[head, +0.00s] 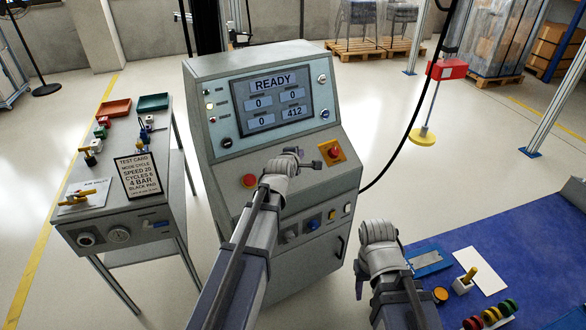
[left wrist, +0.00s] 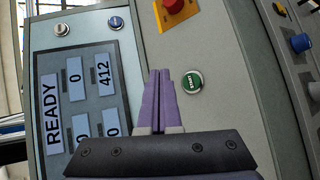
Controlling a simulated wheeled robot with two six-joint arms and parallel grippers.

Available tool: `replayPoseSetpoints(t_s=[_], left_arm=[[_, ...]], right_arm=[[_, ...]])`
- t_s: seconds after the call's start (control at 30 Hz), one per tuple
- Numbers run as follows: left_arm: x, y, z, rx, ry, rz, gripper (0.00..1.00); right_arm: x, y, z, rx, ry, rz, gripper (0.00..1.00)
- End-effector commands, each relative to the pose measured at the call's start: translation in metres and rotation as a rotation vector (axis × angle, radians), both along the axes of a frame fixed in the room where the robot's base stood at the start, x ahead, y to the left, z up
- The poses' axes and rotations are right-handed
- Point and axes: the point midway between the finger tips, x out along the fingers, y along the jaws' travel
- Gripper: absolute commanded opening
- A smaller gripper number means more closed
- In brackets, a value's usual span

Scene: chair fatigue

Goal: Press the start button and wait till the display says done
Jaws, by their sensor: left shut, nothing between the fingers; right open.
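The test console (head: 225,165) has a display (head: 272,98) reading READY, with three 0 fields and one 412. The same display (left wrist: 78,95) shows sideways in the left wrist view. The green start button (left wrist: 191,82) is on the sloped panel, just right of my left fingertips in that view.
A red button (head: 249,181) and a red-yellow emergency switch (head: 331,152) flank my left gripper. A side table (head: 140,215) with a test card (head: 137,175) stands left. A blue mat (head: 510,240) with small parts lies right. A black cable hangs right of the console.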

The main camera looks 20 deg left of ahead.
Motion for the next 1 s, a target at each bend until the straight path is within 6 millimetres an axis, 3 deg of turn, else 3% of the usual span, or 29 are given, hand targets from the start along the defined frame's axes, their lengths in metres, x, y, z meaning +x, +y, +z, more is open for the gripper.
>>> replayPoseSetpoints(t_s=[0.1, 0.4, 1.0], left_arm=[[0.008, 0.008, -0.021, -0.001, 0.000, 0.001, 0.00], [0.022, 0.022, -0.051, -0.001, 0.000, 0.000, 0.00], [0.027, 0.029, -0.061, 0.000, 0.000, 0.000, 0.00]], right_arm=[[0.000, 0.000, -0.021, 0.000, 0.000, 0.000, 0.50], [0.000, 0.000, -0.051, 0.000, 0.000, 0.001, 0.50], [0.000, 0.000, -0.061, 0.000, 0.000, 0.001, 0.50]])
